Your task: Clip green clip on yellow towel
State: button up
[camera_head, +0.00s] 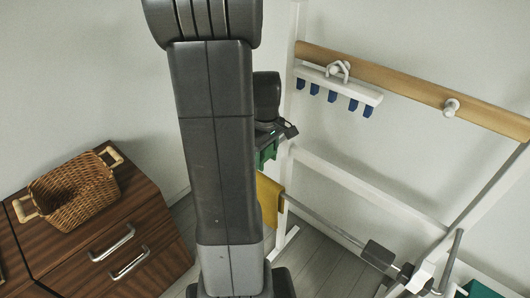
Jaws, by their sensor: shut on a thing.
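My gripper (279,133) shows behind my arm, near the middle of the view, and is shut on the green clip (265,154). The clip points downward, and my arm hides part of it. The yellow towel (270,194) hangs below the clip at the left end of a metal bar. In the picture there is a small gap between the clip and the towel's top edge. My arm hides the towel's left side.
A white hanger (345,87) with several blue clips hangs from a wooden rail (400,80). A dark item (378,254) sits on the metal bar (325,226). A wicker basket (75,190) stands on a wooden drawer cabinet (140,213). A green object (482,290) is at lower right.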

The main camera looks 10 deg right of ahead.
jog(key=shift+f, duration=0.15)
jog(key=b, duration=0.4)
send_over(265, 179)
jog(key=shift+f, duration=2.35)
jog(key=shift+f, duration=0.15)
jog(key=shift+f+b, duration=1.7)
jog(key=shift+f, duration=0.45)
jog(key=o, duration=1.2)
jog(key=shift+r, duration=0.1)
